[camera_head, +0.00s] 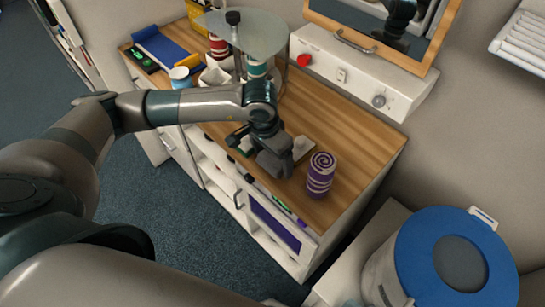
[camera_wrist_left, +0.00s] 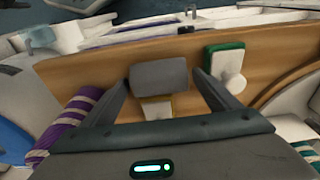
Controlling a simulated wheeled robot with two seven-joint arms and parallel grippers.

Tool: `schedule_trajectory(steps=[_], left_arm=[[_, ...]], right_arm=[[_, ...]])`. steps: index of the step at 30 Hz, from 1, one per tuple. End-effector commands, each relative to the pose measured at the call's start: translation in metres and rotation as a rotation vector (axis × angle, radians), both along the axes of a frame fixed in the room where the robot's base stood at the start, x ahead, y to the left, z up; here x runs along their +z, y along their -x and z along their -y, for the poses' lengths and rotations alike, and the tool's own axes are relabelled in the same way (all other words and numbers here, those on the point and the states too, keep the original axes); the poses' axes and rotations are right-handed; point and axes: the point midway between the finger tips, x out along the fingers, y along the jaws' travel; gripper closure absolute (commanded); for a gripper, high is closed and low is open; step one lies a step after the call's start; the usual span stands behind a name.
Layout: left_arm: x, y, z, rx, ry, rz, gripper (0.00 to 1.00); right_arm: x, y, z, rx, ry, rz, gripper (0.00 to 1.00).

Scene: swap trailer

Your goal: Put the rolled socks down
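The rolled socks (camera_head: 320,175) are a purple and white striped roll with a spiral on top. They stand upright on the wooden counter (camera_head: 346,122), near its right end. In the left wrist view they show at the left edge as a striped roll (camera_wrist_left: 75,125). My left gripper (camera_head: 272,162) is over the front of the counter, left of the socks and apart from them. In the left wrist view its two fingers (camera_wrist_left: 160,92) are spread, with no socks between them. A grey block (camera_wrist_left: 160,73) shows between the fingertips; I cannot tell if they touch it. My right gripper is out of view.
A green and white item (camera_wrist_left: 226,68) lies beside the gripper. A round glass plate (camera_head: 243,33), a blue-and-white cup (camera_head: 180,77) and a blue mat (camera_head: 160,47) are farther left. A blue-lidded bin (camera_head: 415,250) stands at right. The counter behind the socks is clear.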

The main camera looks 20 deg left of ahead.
Motion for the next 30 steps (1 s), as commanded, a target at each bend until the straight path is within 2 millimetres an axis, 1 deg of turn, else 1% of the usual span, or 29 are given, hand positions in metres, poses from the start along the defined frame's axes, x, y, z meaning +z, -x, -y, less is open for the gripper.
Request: schedule_trajectory(steps=[8,13,15,20,30], left_arm=[[0.001,0.000,0.000,0.000,0.000,0.000,0.18],[0.005,0.000,0.000,0.000,0.000,0.000,0.18],[0.008,0.000,0.000,0.000,0.001,0.003,0.18],[0.029,0.003,-0.002,-0.002,0.001,0.005,0.18],[0.089,0.011,-0.005,-0.002,0.001,0.005,0.18]], right_arm=[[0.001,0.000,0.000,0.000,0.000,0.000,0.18],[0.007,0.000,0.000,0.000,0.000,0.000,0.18],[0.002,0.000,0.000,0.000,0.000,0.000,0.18],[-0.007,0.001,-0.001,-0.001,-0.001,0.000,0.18],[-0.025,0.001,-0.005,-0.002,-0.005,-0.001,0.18]])
